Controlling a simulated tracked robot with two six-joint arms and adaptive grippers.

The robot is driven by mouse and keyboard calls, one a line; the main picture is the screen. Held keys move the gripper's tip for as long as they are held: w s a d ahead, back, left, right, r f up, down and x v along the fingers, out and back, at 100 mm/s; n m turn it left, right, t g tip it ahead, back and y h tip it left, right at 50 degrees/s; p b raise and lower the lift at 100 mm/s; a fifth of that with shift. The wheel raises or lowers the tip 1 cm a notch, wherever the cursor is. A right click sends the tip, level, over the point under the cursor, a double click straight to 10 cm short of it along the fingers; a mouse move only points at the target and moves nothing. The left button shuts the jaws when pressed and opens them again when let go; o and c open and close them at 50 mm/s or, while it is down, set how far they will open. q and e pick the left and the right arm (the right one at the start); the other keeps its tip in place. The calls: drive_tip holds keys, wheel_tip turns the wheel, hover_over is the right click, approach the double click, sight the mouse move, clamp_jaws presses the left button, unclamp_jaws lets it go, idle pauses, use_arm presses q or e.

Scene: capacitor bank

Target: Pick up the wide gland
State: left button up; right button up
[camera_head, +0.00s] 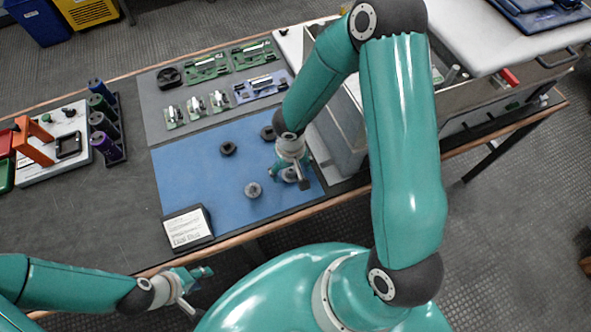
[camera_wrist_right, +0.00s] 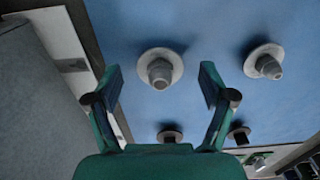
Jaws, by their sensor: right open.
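Several glands stand on the blue mat (camera_head: 190,178). A grey gland with a broad round flange (camera_wrist_right: 160,67) is centred between the fingertips of my right gripper (camera_wrist_right: 160,80) in the wrist view, with clear gaps on both sides. In the head view my right gripper (camera_head: 289,178) is low over this gland and partly hides it. A second grey gland (camera_head: 253,189) stands to its left. Two dark glands (camera_head: 228,148) (camera_head: 268,132) stand farther back. I cannot tell by size which is widest. My left gripper (camera_head: 197,289) is open and empty off the table's front edge.
A grey bin wall (camera_head: 345,135) stands close to the right of the mat. A label stand (camera_head: 187,227) is at the mat's front left corner. Circuit boards (camera_head: 207,67) lie on the grey mat behind. Purple and green cylinders (camera_head: 104,145) stand in a rack at left.

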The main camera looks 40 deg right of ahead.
sight(291, 170)
drive_tip(key=shift+f, duration=0.65)
drive_tip(key=c, duration=1.2)
drive_tip(key=shift+r, duration=0.15)
wheel_tip(291, 170, up, 9)
drive_tip(key=shift+p, duration=1.1)
wheel_tip(291, 170, up, 11)
drive_tip(key=shift+f, duration=0.1)
